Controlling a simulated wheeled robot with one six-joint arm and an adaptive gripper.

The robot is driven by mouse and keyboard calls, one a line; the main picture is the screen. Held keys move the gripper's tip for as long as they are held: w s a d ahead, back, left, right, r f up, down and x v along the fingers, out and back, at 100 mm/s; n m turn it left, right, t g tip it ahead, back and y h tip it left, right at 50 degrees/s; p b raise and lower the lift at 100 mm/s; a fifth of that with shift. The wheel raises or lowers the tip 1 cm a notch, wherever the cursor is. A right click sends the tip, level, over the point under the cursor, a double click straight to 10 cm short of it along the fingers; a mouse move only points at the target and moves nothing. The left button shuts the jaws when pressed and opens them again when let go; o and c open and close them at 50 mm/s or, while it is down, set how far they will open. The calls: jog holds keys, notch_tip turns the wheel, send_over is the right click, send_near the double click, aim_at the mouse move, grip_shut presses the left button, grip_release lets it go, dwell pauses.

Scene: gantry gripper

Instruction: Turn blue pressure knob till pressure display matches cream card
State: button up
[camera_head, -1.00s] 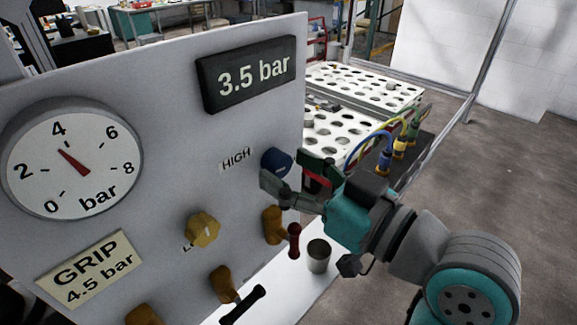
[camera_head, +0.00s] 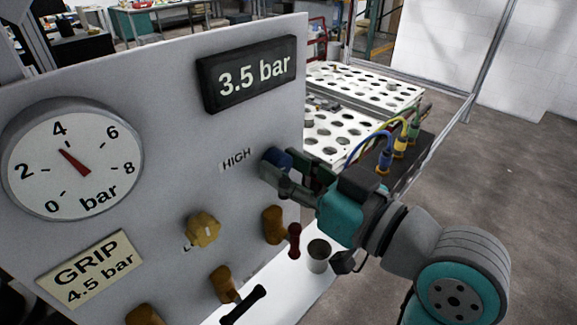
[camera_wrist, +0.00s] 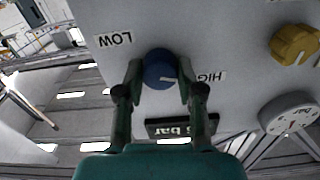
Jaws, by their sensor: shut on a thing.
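The blue pressure knob (camera_head: 277,160) sits on the grey panel beside the HIGH label; in the wrist view the knob (camera_wrist: 159,70) shows a white pointer mark between the LOW and HIGH labels. My gripper (camera_head: 284,172) is shut on the knob, with one finger on each side in the wrist view (camera_wrist: 159,78). The pressure display (camera_head: 247,74) reads 3.5 bar. The cream card (camera_head: 90,268) reads GRIP 4.5 bar. The round dial gauge (camera_head: 72,160) has its red needle a little short of 4.
A yellow knob (camera_head: 203,229) and brown valve fittings, one with a red handle (camera_head: 294,240) and one with a black handle (camera_head: 243,304), stick out below my gripper. A grey cup (camera_head: 318,256) stands on the white ledge. Coloured hoses (camera_head: 399,140) are at right.

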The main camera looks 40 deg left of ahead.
jog(key=m, duration=0.9)
jog(key=shift+m, duration=0.3)
dwell(0.4)
jog(key=o, duration=1.2)
jog(key=shift+c, duration=0.2)
jog(key=d, duration=1.2)
jog(key=shift+s, duration=0.45)
